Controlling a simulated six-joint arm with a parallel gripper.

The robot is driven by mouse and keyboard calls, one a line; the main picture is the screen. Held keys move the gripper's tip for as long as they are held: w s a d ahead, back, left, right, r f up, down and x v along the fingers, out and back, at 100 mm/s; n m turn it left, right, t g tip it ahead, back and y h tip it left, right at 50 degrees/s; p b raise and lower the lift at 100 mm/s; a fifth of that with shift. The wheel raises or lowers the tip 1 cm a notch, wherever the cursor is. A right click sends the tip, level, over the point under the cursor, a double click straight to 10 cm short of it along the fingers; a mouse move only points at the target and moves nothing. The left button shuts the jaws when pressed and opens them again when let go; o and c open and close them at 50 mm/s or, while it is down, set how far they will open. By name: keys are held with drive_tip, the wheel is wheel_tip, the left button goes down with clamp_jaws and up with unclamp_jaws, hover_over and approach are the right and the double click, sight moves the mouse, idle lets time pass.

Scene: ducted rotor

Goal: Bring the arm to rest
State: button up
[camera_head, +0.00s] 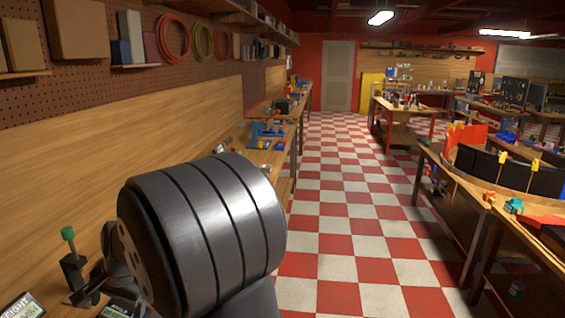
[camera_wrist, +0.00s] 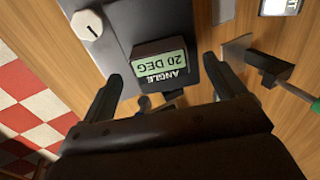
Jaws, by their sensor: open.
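My gripper (camera_wrist: 163,68) is open in the wrist view, with its two dark fingers apart and nothing between the tips that I can see held. Beyond the fingers is a dark box with an angle display (camera_wrist: 161,65) that reads 20 DEG. How far the fingertips are from it is hard to judge. In the head view, the angle display (camera_head: 120,311) is partly cut off at the bottom edge. The gripper's fingers cannot be made out clearly there.
A green-topped black stand (camera_head: 72,268) is on the near bench, beside a weight display (camera_head: 18,305). The stand's green part (camera_wrist: 314,105) also shows at the wrist view's right. A white knob (camera_wrist: 90,27) is on the dark box. The checkered floor (camera_head: 345,200) is clear.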

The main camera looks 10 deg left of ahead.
drive_tip(key=v, duration=0.3)
drive_tip(key=shift+a, duration=0.1)
drive_tip(key=shift+w+a+f+n, duration=0.15)
drive_tip(key=shift+w+a+n, duration=0.1)
drive_tip(key=shift+a+n, duration=0.3)
drive_tip(key=a+n, duration=0.1)
drive_tip(key=w+a+n+g+h, duration=0.1)
drive_tip(key=n, duration=0.1)
drive_tip(key=shift+f, duration=0.2)
drive_tip(key=a+n, duration=0.1)
drive_tip(key=n+h, duration=0.1)
drive_tip(key=w+a+n, duration=0.1)
drive_tip(key=n, duration=0.1)
drive_tip(key=shift+a+f, duration=0.3)
drive_tip(key=shift+a, duration=0.05)
drive_tip(key=a+n, duration=0.1)
drive_tip(key=n+h, duration=0.1)
drive_tip(key=w+a+n, duration=0.1)
drive_tip(key=n, duration=0.1)
drive_tip(key=shift+a+f, duration=0.3)
drive_tip(key=shift+f, duration=0.1)
drive_tip(key=shift+w+a+f+n+t+h, duration=0.15)
drive_tip(key=shift+a+n, duration=0.25)
drive_tip(key=shift+n, duration=0.2)
drive_tip(key=shift+w+a+f+n+t+h, duration=0.1)
drive_tip(key=shift+a+f+n+h, duration=0.1)
drive_tip(key=shift+a+n, duration=0.35)
drive_tip(key=shift+w+a+f+n+t+h, duration=0.15)
drive_tip(key=shift+a+n, duration=0.15)
drive_tip(key=shift+n, duration=0.4)
